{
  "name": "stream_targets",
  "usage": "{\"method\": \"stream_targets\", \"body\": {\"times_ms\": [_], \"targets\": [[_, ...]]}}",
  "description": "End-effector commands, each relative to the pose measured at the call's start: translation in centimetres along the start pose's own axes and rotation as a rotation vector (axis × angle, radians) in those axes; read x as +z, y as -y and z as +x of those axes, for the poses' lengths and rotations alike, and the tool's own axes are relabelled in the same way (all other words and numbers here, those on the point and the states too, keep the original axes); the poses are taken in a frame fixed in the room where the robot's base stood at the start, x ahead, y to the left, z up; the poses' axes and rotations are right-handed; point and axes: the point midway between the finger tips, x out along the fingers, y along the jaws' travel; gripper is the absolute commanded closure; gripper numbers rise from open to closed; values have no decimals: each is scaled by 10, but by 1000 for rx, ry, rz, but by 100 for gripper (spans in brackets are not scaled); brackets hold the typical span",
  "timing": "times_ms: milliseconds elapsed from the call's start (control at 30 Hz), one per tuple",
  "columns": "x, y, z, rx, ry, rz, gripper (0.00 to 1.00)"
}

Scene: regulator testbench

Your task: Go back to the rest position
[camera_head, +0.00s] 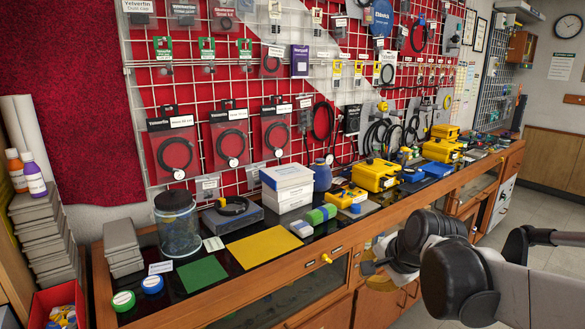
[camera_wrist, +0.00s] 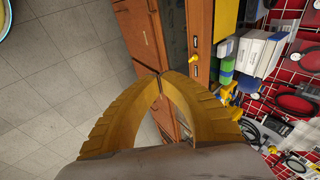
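My gripper (camera_wrist: 160,77) shows in the wrist view with two curved, ribbed yellow fingers. Their tips meet, and nothing shows between them. Behind the fingertips lie the grey tiled floor and the wooden front of the bench. In the head view my arm reaches in from the right, in front of the bench, with its grey and black links covering part of the drawers. My gripper is mostly hidden behind these links there. The gripper is apart from the goods on the counter.
The long wooden bench (camera_head: 240,275) carries a glass jar (camera_head: 178,232), a green mat (camera_head: 202,274), a yellow mat (camera_head: 263,247), white boxes (camera_head: 287,185) and yellow cases (camera_head: 376,176). Open floor (camera_wrist: 60,80) lies left in the wrist view.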

Motion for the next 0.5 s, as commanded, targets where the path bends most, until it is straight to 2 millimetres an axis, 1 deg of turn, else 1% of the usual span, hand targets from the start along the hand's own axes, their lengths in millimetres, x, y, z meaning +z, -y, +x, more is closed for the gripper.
{"method": "stream_targets", "body": {"times_ms": [33,100,167,200,300,400,500], "targets": [[13,-14,-20,10,-14,-107,100],[28,-34,-43,27,-34,-271,100],[40,-53,-60,44,-51,-411,100],[48,-66,-70,55,-61,-500,100],[64,-96,-87,84,-81,-710,100],[77,-122,-97,110,-93,-874,100],[84,-139,-102,129,-101,-985,100]]}}
